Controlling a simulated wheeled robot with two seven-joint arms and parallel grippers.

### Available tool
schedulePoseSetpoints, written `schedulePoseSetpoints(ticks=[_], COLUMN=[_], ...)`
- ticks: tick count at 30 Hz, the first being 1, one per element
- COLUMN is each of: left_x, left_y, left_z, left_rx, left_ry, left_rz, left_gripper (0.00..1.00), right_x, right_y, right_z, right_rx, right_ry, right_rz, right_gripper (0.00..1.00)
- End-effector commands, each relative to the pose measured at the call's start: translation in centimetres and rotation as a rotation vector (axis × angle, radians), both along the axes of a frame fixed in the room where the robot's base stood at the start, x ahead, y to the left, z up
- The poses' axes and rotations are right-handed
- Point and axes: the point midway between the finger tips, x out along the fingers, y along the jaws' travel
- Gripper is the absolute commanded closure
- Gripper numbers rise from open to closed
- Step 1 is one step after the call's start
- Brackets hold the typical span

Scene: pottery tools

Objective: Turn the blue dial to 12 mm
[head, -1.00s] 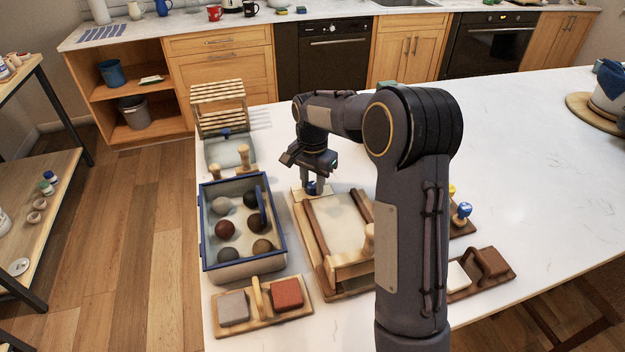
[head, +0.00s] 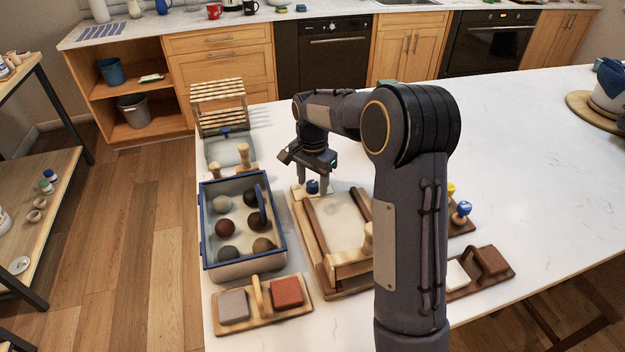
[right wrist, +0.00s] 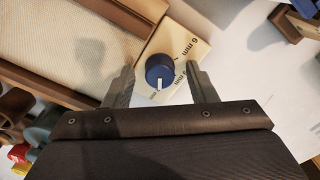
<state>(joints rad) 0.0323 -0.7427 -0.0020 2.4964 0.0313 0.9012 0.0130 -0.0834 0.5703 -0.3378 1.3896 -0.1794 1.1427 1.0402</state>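The blue dial (head: 312,187) sits on a cream plate at the far end of the wooden slab-roller-like frame (head: 318,262). In the right wrist view the dial (right wrist: 160,68) has a white pointer line directed toward the picture's bottom. My right gripper (right wrist: 161,88) is open, with one finger on each side of the dial and visible gaps between. It also shows in the head view (head: 312,183). My left gripper is not in view.
A blue-rimmed bin of clay balls (head: 243,268) stands left of the frame. A wooden tray with grey and red blocks (head: 262,318) is in front of it. Knobbed tools (head: 461,212) and another block tray (head: 480,285) lie right.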

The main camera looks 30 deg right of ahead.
Motion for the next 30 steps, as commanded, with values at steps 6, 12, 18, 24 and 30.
schedulePoseSetpoints(ticks=[6, 12, 18, 24, 30], left_x=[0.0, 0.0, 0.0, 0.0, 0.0], left_y=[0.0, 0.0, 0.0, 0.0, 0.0], left_z=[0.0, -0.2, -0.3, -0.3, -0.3], left_rx=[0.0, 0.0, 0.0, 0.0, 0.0], left_ry=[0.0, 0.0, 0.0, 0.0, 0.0], left_rz=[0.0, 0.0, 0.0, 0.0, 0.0], left_gripper=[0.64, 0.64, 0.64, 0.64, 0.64], right_x=[0.0, 0.1, 0.1, 0.0, 0.0], right_y=[0.0, 0.0, 0.0, 0.0, 0.0], right_z=[0.4, 3.4, 6.6, 7.8, 7.8], right_rx=[0.0, 0.0, -0.001, 0.0, 0.0], right_ry=[-0.002, -0.004, -0.003, 0.0, 0.0], right_rz=[0.001, 0.002, 0.001, 0.001, 0.0], right_gripper=[0.48, 0.48, 0.48, 0.48, 0.48])
